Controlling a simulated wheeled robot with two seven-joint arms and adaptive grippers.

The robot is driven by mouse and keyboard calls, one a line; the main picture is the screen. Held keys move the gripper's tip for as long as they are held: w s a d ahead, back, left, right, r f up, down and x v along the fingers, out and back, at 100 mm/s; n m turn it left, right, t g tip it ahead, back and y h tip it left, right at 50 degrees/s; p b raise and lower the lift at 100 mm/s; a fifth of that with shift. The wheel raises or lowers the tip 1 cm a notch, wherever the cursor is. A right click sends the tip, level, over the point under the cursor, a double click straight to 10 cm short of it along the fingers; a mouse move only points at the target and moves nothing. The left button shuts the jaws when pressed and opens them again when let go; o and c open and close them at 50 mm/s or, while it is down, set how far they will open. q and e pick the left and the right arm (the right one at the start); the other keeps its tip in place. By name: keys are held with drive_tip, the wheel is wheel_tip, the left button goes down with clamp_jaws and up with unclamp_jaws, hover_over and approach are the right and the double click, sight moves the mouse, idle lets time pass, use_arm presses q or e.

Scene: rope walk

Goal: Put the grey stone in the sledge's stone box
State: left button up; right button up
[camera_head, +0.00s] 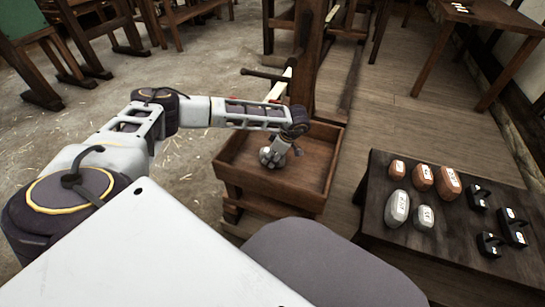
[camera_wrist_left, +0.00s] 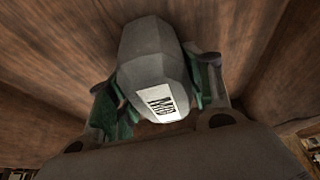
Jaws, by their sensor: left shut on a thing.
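The sledge's stone box (camera_head: 258,188) is an open wooden tray in the middle of the head view. My left gripper (camera_head: 275,155) reaches down into the box's opening and is shut on a grey stone (camera_head: 267,159). In the left wrist view the grey stone (camera_wrist_left: 150,55) is faceted, with a white label, and sits between the green finger pads of my gripper (camera_wrist_left: 157,90). Brown wooden walls surround it there. I cannot tell whether the stone touches the box floor. My right gripper is not in view.
A dark table (camera_head: 390,235) at the right holds two more grey stones (camera_head: 397,208), several reddish stones (camera_head: 422,177) and several black weights (camera_head: 489,244). A wooden post (camera_head: 308,60) with a bar rises behind the box. Wooden benches stand at the upper left.

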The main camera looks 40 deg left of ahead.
use_arm(q)
drive_tip(key=o, duration=1.5)
drive_tip(key=shift+f, duration=0.1)
drive_tip(key=shift+p+v, duration=0.3)
drive_tip(key=shift+v, duration=0.55)
drive_tip(key=p+v, duration=0.3)
drive_tip(key=v, duration=0.6)
drive_tip(key=shift+v, duration=0.8)
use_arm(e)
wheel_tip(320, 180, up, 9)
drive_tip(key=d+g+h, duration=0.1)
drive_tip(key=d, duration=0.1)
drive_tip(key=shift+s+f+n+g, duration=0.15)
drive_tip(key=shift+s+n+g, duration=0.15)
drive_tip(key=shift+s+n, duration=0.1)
